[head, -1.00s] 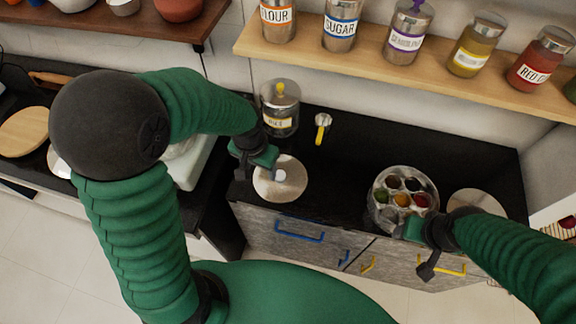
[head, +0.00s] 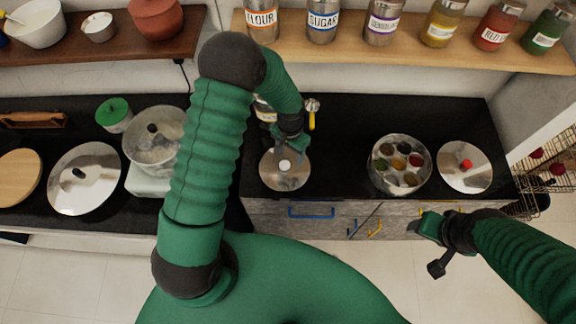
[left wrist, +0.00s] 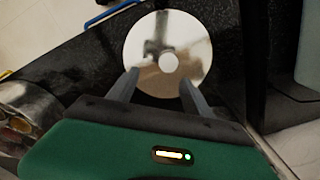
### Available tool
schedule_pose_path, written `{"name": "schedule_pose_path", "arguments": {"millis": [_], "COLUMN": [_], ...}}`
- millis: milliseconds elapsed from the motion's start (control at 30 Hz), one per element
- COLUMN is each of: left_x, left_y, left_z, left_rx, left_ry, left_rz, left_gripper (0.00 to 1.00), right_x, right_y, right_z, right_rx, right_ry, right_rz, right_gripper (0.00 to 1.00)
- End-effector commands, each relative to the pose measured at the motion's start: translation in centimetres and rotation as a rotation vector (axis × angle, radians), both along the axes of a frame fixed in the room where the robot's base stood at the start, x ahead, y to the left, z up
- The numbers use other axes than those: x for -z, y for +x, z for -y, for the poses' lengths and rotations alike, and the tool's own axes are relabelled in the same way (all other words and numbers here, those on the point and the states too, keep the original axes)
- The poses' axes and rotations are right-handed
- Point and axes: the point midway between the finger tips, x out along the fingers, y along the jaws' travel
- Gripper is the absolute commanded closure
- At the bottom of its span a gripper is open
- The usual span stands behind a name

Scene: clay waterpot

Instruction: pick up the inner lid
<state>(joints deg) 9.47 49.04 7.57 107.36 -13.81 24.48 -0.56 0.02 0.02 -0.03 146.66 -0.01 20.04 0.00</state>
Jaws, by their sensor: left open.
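The inner lid, a round shiny metal disc with a small white knob (head: 271,178), lies flat on the black counter near its front edge. It also shows in the left wrist view (left wrist: 140,48), with the knob at its middle. My left gripper (head: 291,150) is over the back part of the lid. In the left wrist view its two fingers (left wrist: 160,80) are apart and empty, pointing toward the knob, which lies just beyond the tips.
A round spice box (head: 400,188) with several filled cups stands right of the lid. A red-knobbed lid (head: 453,180) lies farther right. A yellow-handled scoop (head: 312,119) and a partly hidden jar (head: 264,112) are behind. A shelf (head: 400,55) of jars hangs above.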

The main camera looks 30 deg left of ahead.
Motion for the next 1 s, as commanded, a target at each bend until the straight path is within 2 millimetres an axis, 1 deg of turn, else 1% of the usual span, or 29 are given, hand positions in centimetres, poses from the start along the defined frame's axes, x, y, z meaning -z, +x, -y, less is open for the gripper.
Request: {"name": "schedule_pose_path", "arguments": {"millis": [33, 167, 300, 400, 500, 667, 767, 1000], "left_x": [0.6, 1.8, 4.0, 5.9, 6.5, 6.6, 6.6, 6.6], "left_y": [-0.1, -0.2, -0.9, -0.8, -0.7, -0.7, -0.7, -0.7], "left_z": [-0.1, -0.3, -0.7, -0.6, -0.5, -0.5, -0.6, -0.8], "left_rx": [0.000, -0.001, -0.001, 0.001, 0.001, 0.000, 0.001, 0.000], "left_ry": [-0.001, -0.002, 0.001, 0.000, 0.002, 0.002, 0.000, 0.000], "left_rz": [-0.002, -0.001, -0.005, -0.002, 0.000, 0.002, 0.002, 0.001], "left_gripper": [0.42, 0.42, 0.42, 0.42, 0.42, 0.42, 0.52, 0.84], "right_x": [-0.2, -0.5, -1.6, -1.7, -1.7, -1.6, -1.6, -1.6], "right_y": [0.0, 0.0, 0.0, 0.0, 0.0, 0.0, 0.0, 0.0], "right_z": [0.0, 0.0, 0.0, 0.0, 0.0, 0.0, 0.0, 0.0], "right_rx": [-0.001, -0.001, -0.001, -0.001, -0.001, -0.001, 0.000, -0.001], "right_ry": [0.000, 0.000, 0.000, 0.000, 0.000, 0.000, 0.000, 0.000], "right_rz": [0.000, 0.000, 0.000, 0.000, 0.000, 0.000, 0.000, 0.000], "right_gripper": [0.40, 0.40, 0.40, 0.40, 0.40, 0.40, 0.40, 0.40]}}
